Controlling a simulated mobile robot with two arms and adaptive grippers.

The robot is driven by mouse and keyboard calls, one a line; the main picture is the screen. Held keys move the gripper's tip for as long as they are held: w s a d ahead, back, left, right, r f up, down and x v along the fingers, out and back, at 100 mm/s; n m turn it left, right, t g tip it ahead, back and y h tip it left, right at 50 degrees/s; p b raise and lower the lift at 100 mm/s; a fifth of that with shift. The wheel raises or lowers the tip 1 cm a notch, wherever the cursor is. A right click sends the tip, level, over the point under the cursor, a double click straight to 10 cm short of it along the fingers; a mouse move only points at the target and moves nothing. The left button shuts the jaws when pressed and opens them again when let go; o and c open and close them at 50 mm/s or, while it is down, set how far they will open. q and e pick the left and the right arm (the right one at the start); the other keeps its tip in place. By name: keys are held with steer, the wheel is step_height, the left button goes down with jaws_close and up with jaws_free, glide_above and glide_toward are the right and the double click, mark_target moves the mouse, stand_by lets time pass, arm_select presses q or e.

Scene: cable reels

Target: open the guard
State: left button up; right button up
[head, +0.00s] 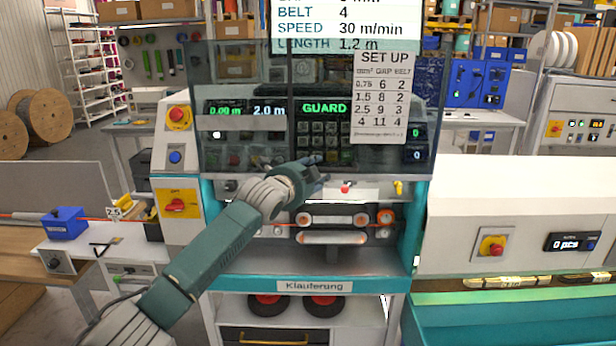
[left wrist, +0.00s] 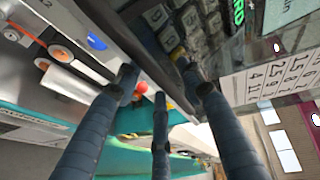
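The guard (head: 232,152) is a dark see-through panel across the front of the middle machine. It hangs down over the keypad and displays, and a lit green "GUARD" sign (head: 324,108) shows there. My left gripper (head: 312,176) is at the guard's lower edge, near its middle. In the left wrist view, its dark fingers (left wrist: 158,80) stand apart, close to a long edge that runs between them. I cannot tell whether they touch that edge. My right gripper is in neither view.
Below the guard are belt rollers (head: 332,228) and a red-tipped knob (head: 345,188). A setup sheet (head: 382,98) hangs at the guard's right. A yellow switch (head: 178,204) is on the left post. A white-topped machine (head: 515,200) stands at the right.

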arm_select(q)
steer(key=v, duration=1.1)
steer(key=shift+s+r, duration=0.15)
steer(key=shift+s, duration=0.15)
steer(key=shift+a, duration=0.1)
